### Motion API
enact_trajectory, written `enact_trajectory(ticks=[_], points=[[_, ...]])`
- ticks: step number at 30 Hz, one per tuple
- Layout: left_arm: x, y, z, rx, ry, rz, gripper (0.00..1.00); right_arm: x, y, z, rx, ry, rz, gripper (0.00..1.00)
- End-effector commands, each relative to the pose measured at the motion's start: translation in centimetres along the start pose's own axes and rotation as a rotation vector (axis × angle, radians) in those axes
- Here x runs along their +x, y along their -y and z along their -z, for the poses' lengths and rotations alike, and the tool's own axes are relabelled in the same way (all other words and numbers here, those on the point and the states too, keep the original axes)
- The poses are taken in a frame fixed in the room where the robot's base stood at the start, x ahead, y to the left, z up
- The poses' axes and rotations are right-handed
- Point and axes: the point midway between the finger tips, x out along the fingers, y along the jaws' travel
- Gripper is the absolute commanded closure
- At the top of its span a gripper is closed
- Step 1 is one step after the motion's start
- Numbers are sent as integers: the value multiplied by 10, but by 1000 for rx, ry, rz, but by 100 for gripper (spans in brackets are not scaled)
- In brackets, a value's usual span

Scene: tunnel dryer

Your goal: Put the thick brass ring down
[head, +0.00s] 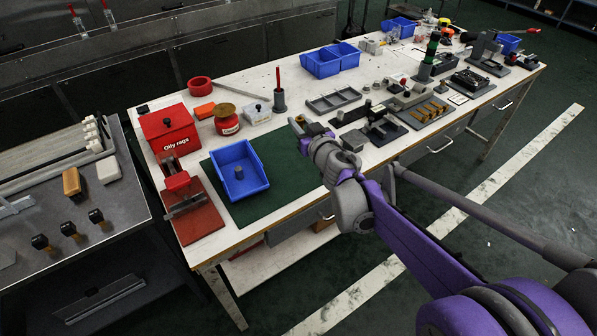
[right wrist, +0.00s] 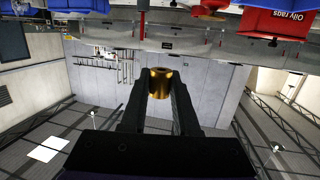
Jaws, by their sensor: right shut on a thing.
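In the head view the ring is too small to make out clearly. I cannot tell its exact height above the bench. My left gripper is not in view.
The blue bin (head: 238,170) stands on the mat, beside the red Oily rags box (head: 167,130) and red vise (head: 178,182). A grey divided tray (head: 334,101) and several fixtures stand behind and right of my gripper. The mat's front part is bare.

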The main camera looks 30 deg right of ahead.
Motion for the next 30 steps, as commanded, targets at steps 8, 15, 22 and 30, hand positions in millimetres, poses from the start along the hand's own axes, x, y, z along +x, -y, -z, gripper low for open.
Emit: enact_trajectory(ticks=[8,15,22,30], points=[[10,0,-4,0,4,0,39,7,0,-42,0,1,0,100],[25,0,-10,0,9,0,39,16,0,-103,0,1,0,100],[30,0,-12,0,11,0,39,20,0,-128,0,0,0,100],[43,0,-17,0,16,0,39,26,0,-166,1,1,0,100]])
